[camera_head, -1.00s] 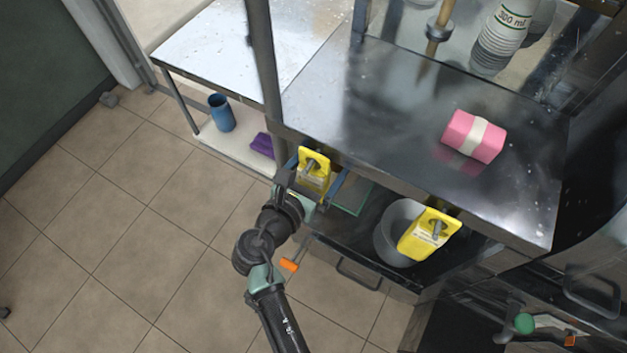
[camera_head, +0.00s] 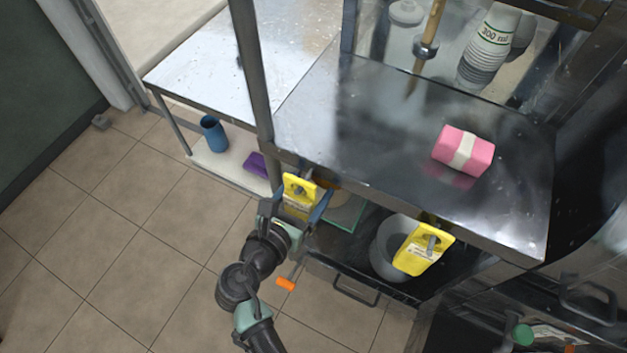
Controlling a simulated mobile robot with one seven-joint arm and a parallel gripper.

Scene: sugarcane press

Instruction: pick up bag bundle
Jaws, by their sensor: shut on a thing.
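A yellow bag bundle (camera_head: 299,194) with a hole near its top is at the front edge of the steel counter, on the left. A dark hook shows at its hole; I cannot tell whether the bundle still hangs on it. My gripper (camera_head: 295,208) is shut on this bundle, a jaw at each side. Its lower part is partly hidden by the gripper. A second yellow bag bundle (camera_head: 421,252) hangs from a hook under the counter edge to the right, apart from my gripper.
The steel counter (camera_head: 365,125) carries a pink bundle with a white band (camera_head: 463,151). Below are a grey bucket (camera_head: 386,250) and a drawer handle (camera_head: 355,292). A blue cup (camera_head: 214,134) and a purple cloth (camera_head: 256,165) lie on a low shelf. The floor at left is clear.

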